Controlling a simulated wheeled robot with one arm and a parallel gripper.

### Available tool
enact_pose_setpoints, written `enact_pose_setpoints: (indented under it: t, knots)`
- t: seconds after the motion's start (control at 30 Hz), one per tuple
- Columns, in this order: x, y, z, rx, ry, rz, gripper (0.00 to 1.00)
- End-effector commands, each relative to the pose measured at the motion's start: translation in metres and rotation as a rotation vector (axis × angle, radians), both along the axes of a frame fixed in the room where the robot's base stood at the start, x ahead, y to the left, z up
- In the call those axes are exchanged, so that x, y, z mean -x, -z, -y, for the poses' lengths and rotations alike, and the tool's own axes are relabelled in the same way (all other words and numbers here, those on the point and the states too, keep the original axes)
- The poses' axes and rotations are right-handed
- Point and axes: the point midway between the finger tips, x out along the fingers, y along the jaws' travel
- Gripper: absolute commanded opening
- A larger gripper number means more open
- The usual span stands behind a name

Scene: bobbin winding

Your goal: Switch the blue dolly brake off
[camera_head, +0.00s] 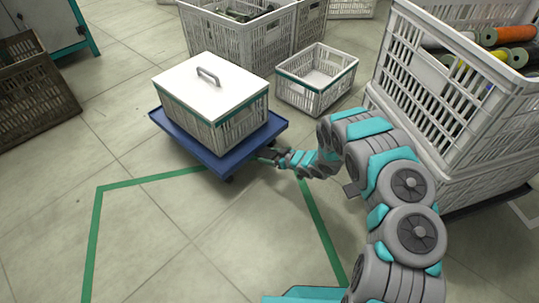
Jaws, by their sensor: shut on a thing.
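The blue dolly (198,150) stands on the tiled floor at the centre left, at the far end of the green floor outline. It bears a white crate (236,129) with a white lid (212,88) that has a grey handle. My arm reaches in from the lower right. My gripper (266,154) is at the right front edge of the dolly, with its fingers low against that edge. It is shut on a small part there, which the fingers hide. I cannot make out the brake or its position.
A small open crate (316,80) stands behind the dolly to the right. Stacked large crates (440,100) with colourful bobbins stand at the right, close to my arm. A brown crate (32,90) is at the far left. The floor (200,240) in front of the dolly is clear.

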Motion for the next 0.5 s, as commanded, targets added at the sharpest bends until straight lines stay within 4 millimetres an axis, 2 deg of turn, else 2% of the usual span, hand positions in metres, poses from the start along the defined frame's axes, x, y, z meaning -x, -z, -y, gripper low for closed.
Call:
enact_pose_setpoints:
  t: [0.3, 0.33, 0.5]
  knots:
    - [0.0002, 0.0007, 0.0004, 0.002, 0.0, -0.002, 0.0]
    - [0.0002, 0.0007, 0.0004, 0.002, 0.0, -0.002, 0.78]
    - [-0.0001, 0.0003, 0.0002, 0.001, 0.0, -0.001, 0.97]
